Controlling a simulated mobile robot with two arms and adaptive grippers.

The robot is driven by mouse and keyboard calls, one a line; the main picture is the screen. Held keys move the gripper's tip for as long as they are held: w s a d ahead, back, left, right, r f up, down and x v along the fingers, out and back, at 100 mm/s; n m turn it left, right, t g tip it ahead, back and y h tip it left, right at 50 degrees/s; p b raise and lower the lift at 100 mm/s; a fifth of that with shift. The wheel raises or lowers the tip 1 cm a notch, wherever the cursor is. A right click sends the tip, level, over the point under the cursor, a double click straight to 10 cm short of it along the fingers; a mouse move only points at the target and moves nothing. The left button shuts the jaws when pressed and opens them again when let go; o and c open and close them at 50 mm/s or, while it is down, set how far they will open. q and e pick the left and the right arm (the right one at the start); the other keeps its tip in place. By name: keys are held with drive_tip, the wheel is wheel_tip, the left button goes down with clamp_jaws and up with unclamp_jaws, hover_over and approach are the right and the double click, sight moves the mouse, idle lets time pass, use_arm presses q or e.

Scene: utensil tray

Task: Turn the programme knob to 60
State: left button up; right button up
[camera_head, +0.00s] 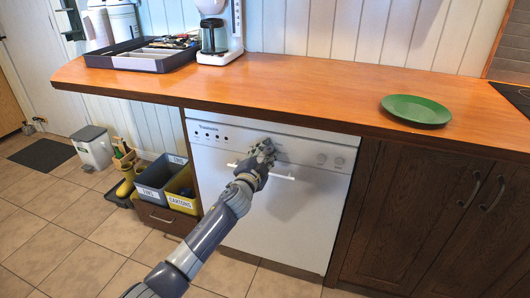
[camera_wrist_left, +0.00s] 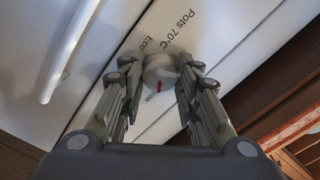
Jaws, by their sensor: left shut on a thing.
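The white dishwasher (camera_head: 285,205) stands under the counter. My left gripper (camera_head: 264,148) is at its control panel (camera_head: 225,137) and hides the programme knob in the head view. In the left wrist view, the round white programme knob (camera_wrist_left: 160,68) sits between the two fingertips of my left gripper (camera_wrist_left: 163,72), which is shut on it. A red mark on the knob points toward the bottom of that picture. The labels "Pots 70°C" and "Eco" show beside the knob; another label is partly hidden by the fingers. I cannot read a 60. My right gripper is in neither view.
The dishwasher's white handle bar (camera_wrist_left: 72,45) runs close below the panel. The wooden counter (camera_head: 330,88) overhangs it, bearing a utensil tray (camera_head: 97,60), coffee maker (camera_head: 228,55) and green plate (camera_head: 416,109). Bins (camera_head: 155,182) stand at left.

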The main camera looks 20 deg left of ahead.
use_arm(q)
drive_tip(key=shift+m, duration=0.5)
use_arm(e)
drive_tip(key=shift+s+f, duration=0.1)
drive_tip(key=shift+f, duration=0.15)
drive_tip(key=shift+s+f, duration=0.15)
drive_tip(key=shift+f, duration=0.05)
use_arm(q)
drive_tip(key=o, duration=1.1)
drive_tip(key=shift+s+f, duration=0.1)
drive_tip(key=shift+s, duration=0.5)
drive_tip(key=s, duration=1)
drive_tip(key=shift+s+a, duration=0.2)
drive_tip(key=shift+s, duration=0.2)
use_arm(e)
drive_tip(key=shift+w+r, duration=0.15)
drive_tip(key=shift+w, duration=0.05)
